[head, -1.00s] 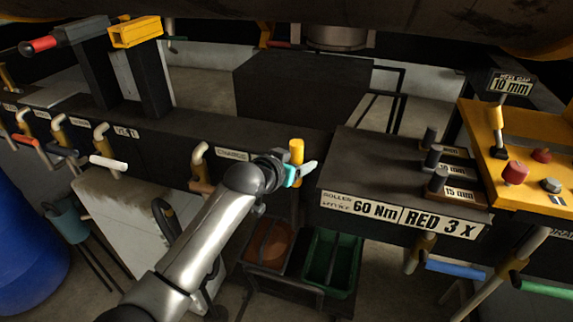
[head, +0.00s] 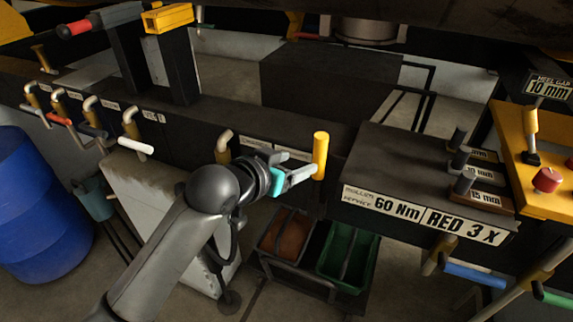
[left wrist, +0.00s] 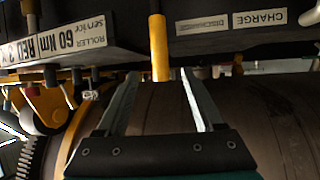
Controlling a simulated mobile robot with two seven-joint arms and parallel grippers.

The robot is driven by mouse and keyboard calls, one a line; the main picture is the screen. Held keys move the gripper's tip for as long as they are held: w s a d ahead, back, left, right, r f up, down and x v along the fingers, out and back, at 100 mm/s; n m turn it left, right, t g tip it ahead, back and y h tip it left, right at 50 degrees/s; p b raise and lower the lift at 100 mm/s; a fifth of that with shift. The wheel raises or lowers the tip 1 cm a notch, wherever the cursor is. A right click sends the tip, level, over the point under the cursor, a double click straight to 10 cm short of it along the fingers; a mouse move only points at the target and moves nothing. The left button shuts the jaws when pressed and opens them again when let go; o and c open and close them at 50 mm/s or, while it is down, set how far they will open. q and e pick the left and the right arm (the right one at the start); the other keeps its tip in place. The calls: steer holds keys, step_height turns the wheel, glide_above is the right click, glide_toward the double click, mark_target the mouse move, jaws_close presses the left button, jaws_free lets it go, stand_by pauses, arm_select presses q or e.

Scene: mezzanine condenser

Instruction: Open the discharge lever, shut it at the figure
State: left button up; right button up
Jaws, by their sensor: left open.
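The yellow upright handle (head: 320,155) stands at the front edge of the dark bench. In the left wrist view the yellow handle (left wrist: 159,45) hangs upside down beside a label reading DISCHARGE (left wrist: 203,24), so it appears to be the discharge lever. My left gripper (head: 312,172) reaches it from the left with its fingers apart. In the left wrist view the handle's end lies between the open fingertips (left wrist: 160,75), with a gap on each side. Contact is not visible. My right gripper is not in view.
A sign reading 60 Nm (head: 397,207) and RED 3 X (head: 463,225) is on the bench front to the right. Several other levers, one with a white grip (head: 135,146), line the bench to the left. A brown tray (head: 288,238) and green tray (head: 348,255) stand below.

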arm_select(q)
steer(key=shift+v, duration=1.35)
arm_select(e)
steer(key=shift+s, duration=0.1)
